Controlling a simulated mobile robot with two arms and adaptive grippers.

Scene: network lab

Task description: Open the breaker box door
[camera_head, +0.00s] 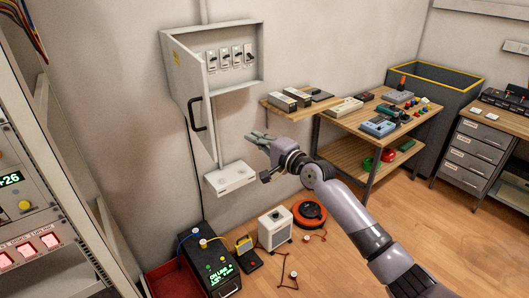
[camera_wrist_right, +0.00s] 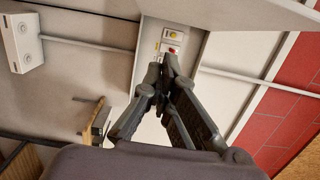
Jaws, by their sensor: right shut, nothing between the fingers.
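The grey breaker box (camera_head: 254,75) is mounted on the wall, with a row of switches inside it in plain view. Its door (camera_head: 188,78) is hinged on the left and stands swung out from the box, with a black handle (camera_head: 196,114) on its front. My right gripper (camera_head: 252,137) is below and to the right of the door, apart from the handle. Its fingers are closed together and empty; they also show in the right wrist view (camera_wrist_right: 168,62). My left gripper is not in view.
A small white wall box (camera_head: 230,178) sits below the breaker box. A wall shelf (camera_head: 290,110) and a wooden workbench (camera_head: 335,122) with devices stand to the right. A black unit (camera_head: 212,268) and a white box (camera_head: 274,230) are on the floor below. A rack fills the left.

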